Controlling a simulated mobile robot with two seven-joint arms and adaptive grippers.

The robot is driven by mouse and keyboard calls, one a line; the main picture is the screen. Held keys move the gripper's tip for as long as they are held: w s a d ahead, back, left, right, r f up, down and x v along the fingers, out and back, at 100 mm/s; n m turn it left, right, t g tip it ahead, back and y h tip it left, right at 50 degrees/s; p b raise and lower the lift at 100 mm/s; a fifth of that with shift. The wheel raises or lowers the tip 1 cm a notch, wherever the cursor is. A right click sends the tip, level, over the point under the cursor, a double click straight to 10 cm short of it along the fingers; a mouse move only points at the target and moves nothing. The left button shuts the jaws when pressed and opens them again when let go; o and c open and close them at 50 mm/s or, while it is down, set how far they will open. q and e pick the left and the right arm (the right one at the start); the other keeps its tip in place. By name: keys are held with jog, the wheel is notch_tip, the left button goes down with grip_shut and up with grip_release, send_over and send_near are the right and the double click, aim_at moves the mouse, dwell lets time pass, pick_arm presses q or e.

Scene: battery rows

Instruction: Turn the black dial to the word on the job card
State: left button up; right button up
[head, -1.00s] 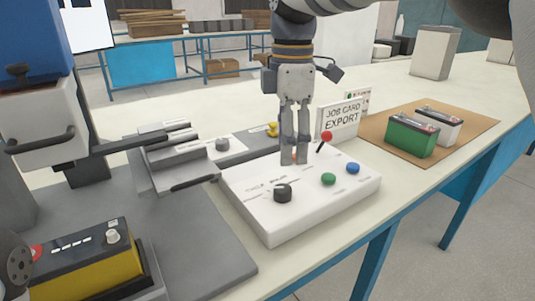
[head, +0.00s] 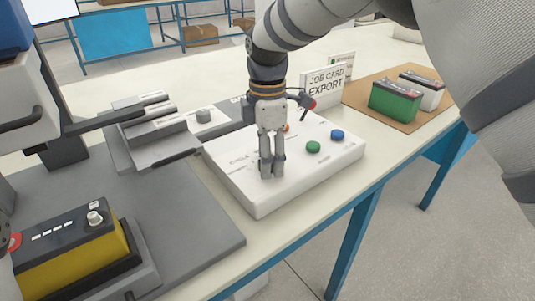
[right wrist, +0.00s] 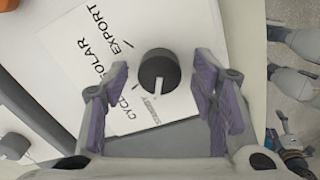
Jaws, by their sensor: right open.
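The job card (head: 325,84) reads EXPORT and stands behind the white control panel (head: 262,205). In the right wrist view the black dial (right wrist: 159,68) sits on the panel, its white pointer mark toward the bottom of the picture. The word EXPORT (right wrist: 111,33) is to the dial's upper left, with SOLAR and CYCLE lower down. In the head view my right gripper (head: 271,172) hides the dial.
A yellow battery (head: 70,252) stands at lower left. Green (head: 394,102) and white (head: 427,95) batteries are on a brown mat at the right. The panel's front surface is clear.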

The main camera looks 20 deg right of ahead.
jog(key=c, duration=1.2)
